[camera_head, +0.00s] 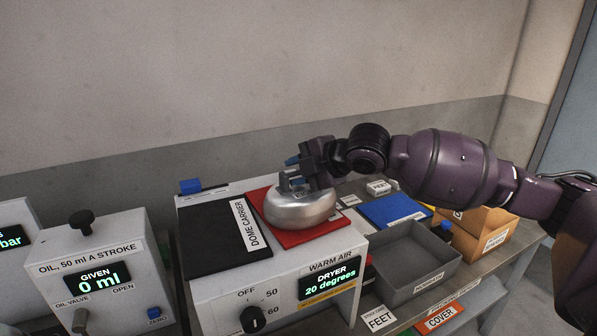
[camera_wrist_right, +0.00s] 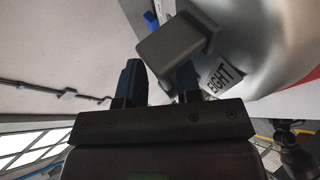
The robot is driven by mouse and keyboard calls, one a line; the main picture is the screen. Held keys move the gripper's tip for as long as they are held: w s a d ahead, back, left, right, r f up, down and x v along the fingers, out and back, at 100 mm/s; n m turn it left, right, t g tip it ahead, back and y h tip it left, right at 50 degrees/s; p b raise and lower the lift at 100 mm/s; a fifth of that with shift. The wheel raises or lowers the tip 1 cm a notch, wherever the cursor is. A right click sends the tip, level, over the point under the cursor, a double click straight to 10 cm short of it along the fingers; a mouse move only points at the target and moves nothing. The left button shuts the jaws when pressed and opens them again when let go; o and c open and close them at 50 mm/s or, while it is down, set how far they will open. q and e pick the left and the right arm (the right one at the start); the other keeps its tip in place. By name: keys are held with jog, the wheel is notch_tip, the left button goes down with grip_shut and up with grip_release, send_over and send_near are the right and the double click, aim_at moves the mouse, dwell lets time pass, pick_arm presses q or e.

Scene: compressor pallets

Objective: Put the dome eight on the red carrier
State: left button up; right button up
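The dome eight (camera_head: 299,210) is a silver rounded shell resting on the red carrier (camera_head: 287,238) on top of the dryer. In the right wrist view the dome (camera_wrist_right: 265,45) carries a label reading EIGHT, and a grey block (camera_wrist_right: 172,46) stands out beside it. My right gripper (camera_head: 288,171) is just above the dome's left upper side. In the right wrist view its two dark blue fingers (camera_wrist_right: 158,82) are apart with a gap between them. The grey block overlaps the right finger; I cannot tell whether they touch. My left gripper is not in view.
A black pad (camera_head: 220,240) labelled DOME CARRIER lies left of the red carrier. A grey tray (camera_head: 408,262), a blue pad (camera_head: 393,209) and orange boxes (camera_head: 482,232) are at the right. The oil unit (camera_head: 98,270) stands at the left.

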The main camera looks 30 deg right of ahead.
jog(key=shift+s+f, duration=0.1)
jog(key=shift+f, duration=0.05)
jog(key=b+v, duration=0.1)
jog(key=v, duration=1.1)
dwell(0.4)
dwell(0.7)
